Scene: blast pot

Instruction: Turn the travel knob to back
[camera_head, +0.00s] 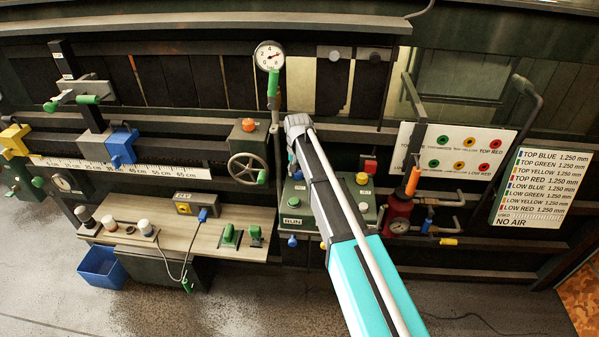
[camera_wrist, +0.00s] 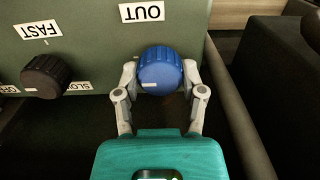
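In the wrist view a round blue knob (camera_wrist: 161,70) with a pale mark low on its left side sits on a dark green panel, below a white label reading OUT (camera_wrist: 142,11). I see no label reading BACK. My gripper (camera_wrist: 161,73) has one grey finger on each side of the blue knob, with the tips very close to its sides. Whether they press on it I cannot tell. In the head view my gripper (camera_head: 296,170) is mostly hidden behind my wrist, above the green box marked RUN (camera_head: 292,221).
In the wrist view a black knob (camera_wrist: 45,76) between FAST and SLOW labels stands left of the blue one. A dark rail (camera_wrist: 235,115) runs at the right. In the head view a handwheel (camera_head: 247,168) is left of my arm, and a red gauge unit (camera_head: 398,215) is right.

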